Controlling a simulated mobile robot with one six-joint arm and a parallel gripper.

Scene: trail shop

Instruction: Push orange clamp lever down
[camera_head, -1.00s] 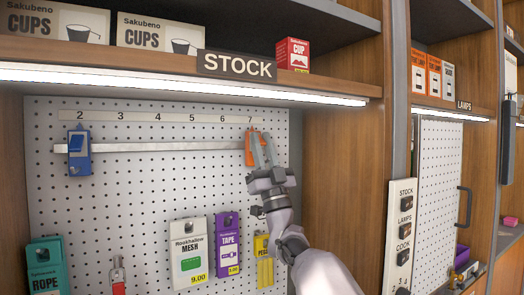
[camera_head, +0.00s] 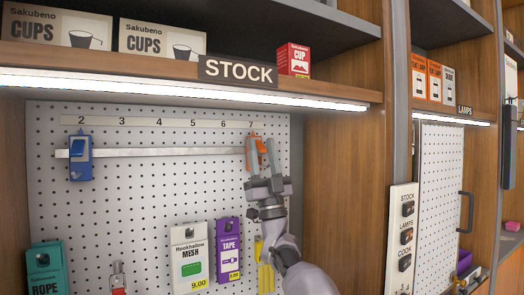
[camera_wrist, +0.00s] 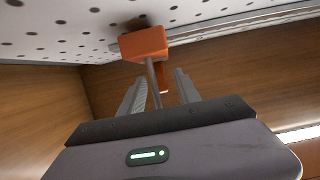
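The orange clamp (camera_head: 258,144) sits at the right end of the metal rail (camera_head: 175,150), under number 7 on the pegboard. In the wrist view its orange block (camera_wrist: 145,43) is ahead of my gripper, with a grey rod (camera_wrist: 153,82) and a narrow orange piece (camera_wrist: 163,77) extending toward the space between the fingers. My gripper (camera_head: 261,152) is open and empty, with its fingers apart just in front of the clamp; they also show in the wrist view (camera_wrist: 160,95). I cannot tell whether a finger touches the clamp or the lever's exact angle.
A blue clamp (camera_head: 80,158) sits at the rail's left end, under number 2. Mesh (camera_head: 190,255) and tape (camera_head: 228,250) packages hang below the rail. A lit shelf edge (camera_head: 180,88) runs above. A wooden side panel (camera_head: 340,190) stands to the right.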

